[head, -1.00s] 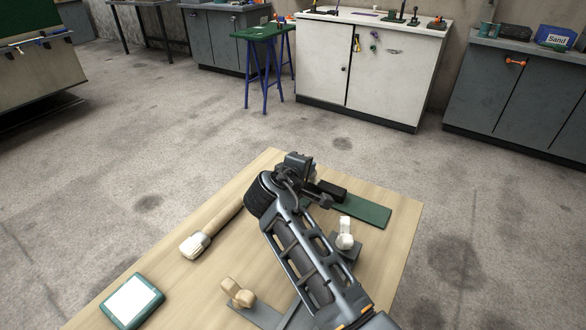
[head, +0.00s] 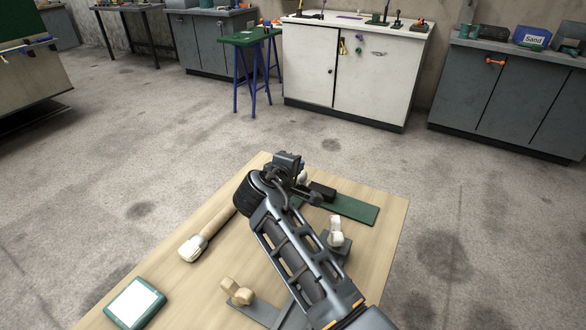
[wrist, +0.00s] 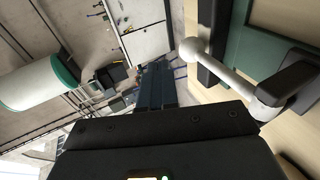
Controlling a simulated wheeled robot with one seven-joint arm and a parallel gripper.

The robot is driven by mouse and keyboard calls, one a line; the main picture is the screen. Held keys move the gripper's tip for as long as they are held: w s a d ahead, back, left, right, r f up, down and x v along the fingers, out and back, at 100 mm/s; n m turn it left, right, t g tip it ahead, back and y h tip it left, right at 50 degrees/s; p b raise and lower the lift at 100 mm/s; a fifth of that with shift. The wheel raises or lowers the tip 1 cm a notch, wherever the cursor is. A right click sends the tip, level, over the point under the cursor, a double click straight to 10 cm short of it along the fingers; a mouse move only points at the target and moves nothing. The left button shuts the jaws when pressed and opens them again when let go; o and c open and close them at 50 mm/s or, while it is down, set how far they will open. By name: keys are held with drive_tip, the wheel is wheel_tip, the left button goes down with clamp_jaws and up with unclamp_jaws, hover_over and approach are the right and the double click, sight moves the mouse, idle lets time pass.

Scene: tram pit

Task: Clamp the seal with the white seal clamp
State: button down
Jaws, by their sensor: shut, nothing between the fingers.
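In the wrist view a white lever with a ball knob (wrist: 225,75) rises from a black bracket over a green board (wrist: 246,46). It looks like the white seal clamp; a pale bit of it (head: 303,177) shows beside my gripper in the head view. The green board also shows in the head view (head: 350,208), with a black block (head: 322,190) on it. I cannot make out the seal itself. My gripper (wrist: 157,85) is shut and empty, apart from the lever in the picture, left of it. My arm hides part of the bench.
On the wooden bench (head: 385,228) are a white rocker piece (head: 336,230) on a grey block, a beige knobbed piece (head: 237,291), a brush (head: 193,247) and a teal-edged tablet (head: 135,303). Cabinets (head: 350,75) and a green trestle (head: 250,36) stand behind. The floor between is clear.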

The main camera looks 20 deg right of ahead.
drive_tip(key=s+a+r+b, duration=0.1)
drive_tip(key=s+a+r, duration=0.3)
drive_tip(key=r, duration=0.4)
drive_tip(key=shift+s+r, duration=0.15)
drive_tip(key=shift+r, duration=0.2)
